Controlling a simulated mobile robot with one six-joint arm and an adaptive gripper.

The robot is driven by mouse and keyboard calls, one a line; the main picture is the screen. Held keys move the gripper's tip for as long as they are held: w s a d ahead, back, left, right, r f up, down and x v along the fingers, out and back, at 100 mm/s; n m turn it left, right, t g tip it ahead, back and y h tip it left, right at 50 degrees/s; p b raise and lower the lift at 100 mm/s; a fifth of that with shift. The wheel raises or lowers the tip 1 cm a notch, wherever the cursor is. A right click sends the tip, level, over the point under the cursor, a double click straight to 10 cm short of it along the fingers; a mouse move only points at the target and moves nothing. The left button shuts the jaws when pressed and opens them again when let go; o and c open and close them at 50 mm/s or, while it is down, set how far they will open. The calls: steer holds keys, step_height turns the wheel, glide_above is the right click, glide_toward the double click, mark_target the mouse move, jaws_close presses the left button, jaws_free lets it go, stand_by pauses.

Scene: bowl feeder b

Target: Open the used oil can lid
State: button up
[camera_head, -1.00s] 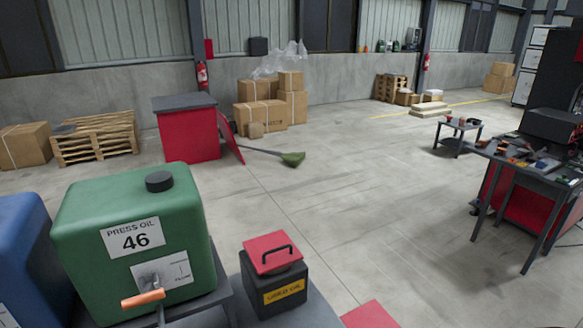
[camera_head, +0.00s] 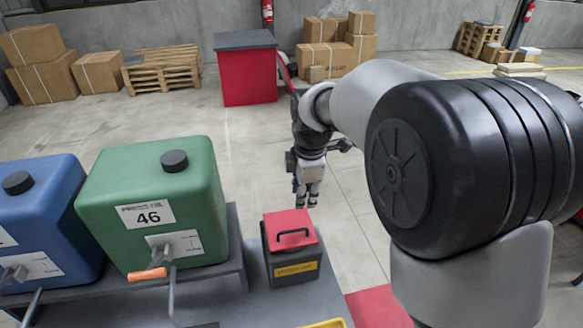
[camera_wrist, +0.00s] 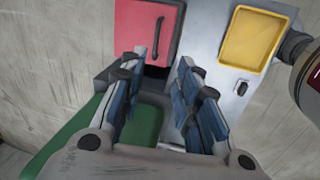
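The used oil can (camera_head: 291,274) is a dark box with a yellow label, standing on a grey bench. Its red lid (camera_head: 280,225) lies flat on top, shut, with a black bar handle (camera_head: 293,236). In the wrist view the red lid (camera_wrist: 133,30) is at the top, its handle (camera_wrist: 158,34) towards the lid's right side. My gripper (camera_head: 307,200) hangs behind and above the can in the head view, apart from it. In the wrist view my gripper (camera_wrist: 158,68) has its two blue-grey fingers spread with nothing between them, below the lid in the picture.
A green press oil container (camera_head: 160,215) and a blue container (camera_head: 45,225) stand left of the can. An orange-handled lever (camera_head: 148,274) sticks out in front. A yellow tray (camera_wrist: 258,38) lies on the grey bench (camera_wrist: 226,84). A red cabinet (camera_head: 250,88) stands behind.

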mark_target(296, 231)
steer(key=shift+n, duration=0.5)
steer(key=w+f, duration=0.1)
steer(key=f, duration=0.5)
steer(key=w+a+f+b, duration=0.1)
steer(key=f, duration=0.4)
steer(key=w+f+b, duration=0.1)
steer(key=w+f, duration=0.1)
steer(key=f, duration=0.4)
steer(key=shift+a+f, duration=0.3)
steer(key=shift+f, duration=0.05)
jaws_close()
